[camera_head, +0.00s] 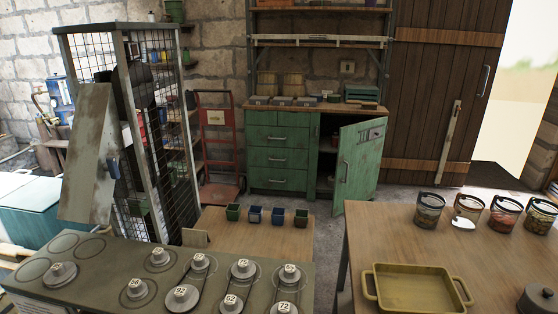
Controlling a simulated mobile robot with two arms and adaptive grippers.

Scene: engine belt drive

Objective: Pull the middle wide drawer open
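The green workbench cabinet (312,150) stands against the stone wall in the middle back. The upper wide drawer (262,136) and the lower wide drawer (262,178) also look shut. Neither of my grippers shows in the head view.
The cabinet's green door (358,165) hangs open on the right. A red hand truck (217,150) stands left of the drawers. A low table (262,240) with small bins, a pulley bench (115,270) and a wooden table (400,240) fill the foreground. Some bare floor (330,215) shows before the cabinet.

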